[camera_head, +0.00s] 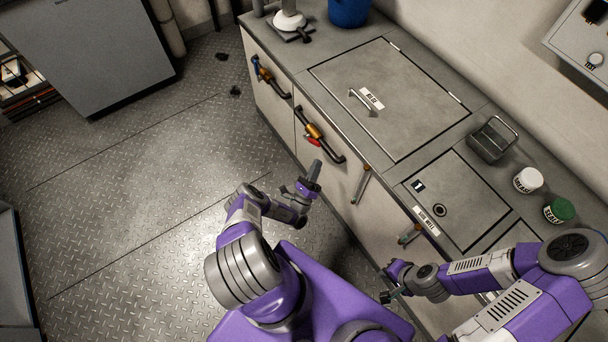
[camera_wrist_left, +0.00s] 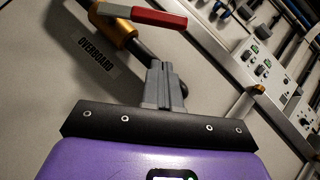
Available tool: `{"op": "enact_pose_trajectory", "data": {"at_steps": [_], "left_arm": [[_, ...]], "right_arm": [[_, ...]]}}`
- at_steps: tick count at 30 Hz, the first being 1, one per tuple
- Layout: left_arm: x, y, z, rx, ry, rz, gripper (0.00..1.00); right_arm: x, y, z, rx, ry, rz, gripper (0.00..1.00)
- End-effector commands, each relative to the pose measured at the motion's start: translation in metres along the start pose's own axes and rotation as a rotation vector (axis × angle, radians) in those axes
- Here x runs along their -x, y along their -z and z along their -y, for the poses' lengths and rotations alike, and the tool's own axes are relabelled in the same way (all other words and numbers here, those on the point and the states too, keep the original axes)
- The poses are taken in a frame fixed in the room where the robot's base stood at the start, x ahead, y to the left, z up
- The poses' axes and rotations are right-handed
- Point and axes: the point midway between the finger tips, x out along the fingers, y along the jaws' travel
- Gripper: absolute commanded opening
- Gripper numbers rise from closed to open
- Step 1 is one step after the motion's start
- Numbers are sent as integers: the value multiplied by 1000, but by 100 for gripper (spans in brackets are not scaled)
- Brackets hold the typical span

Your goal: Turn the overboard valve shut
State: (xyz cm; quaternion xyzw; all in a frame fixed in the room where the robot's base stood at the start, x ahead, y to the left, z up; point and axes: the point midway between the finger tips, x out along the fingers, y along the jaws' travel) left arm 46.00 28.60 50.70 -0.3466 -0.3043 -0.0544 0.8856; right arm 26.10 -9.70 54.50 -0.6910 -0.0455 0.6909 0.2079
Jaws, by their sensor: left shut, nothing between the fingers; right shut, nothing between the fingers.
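The overboard valve (camera_head: 313,131) has a brass body on a dark pipe on the cabinet front. Its red lever (camera_head: 314,142) also shows in the left wrist view (camera_wrist_left: 150,13), angled across the pipe, with a bare grey end at the brass body (camera_wrist_left: 122,30). An OVERBOARD label (camera_wrist_left: 92,56) is on the panel beside it. My left gripper (camera_head: 317,166) is shut and empty, just below and apart from the lever; its closed fingers show in the wrist view (camera_wrist_left: 158,68). My right gripper (camera_head: 386,296) is shut and empty, low at the cabinet's right part.
A second valve with a blue handle (camera_head: 257,64) is further left on the cabinet front. The countertop (camera_head: 330,45) carries a wire-handled box (camera_head: 490,140) and jars.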

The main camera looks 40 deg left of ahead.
Motion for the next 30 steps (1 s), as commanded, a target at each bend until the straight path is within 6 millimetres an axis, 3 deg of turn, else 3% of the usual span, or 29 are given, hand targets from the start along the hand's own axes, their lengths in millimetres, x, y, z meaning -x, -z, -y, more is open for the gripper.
{"op": "enact_pose_trajectory", "data": {"at_steps": [10, 30], "left_arm": [[-29, -27, 5, 3, 4, -4, 0], [-32, -37, 4, 32, -39, 1, 0]], "right_arm": [[0, 0, 0, 0, 0, 0, 0], [6, 0, 2, 0, 0, 0, 0]]}}
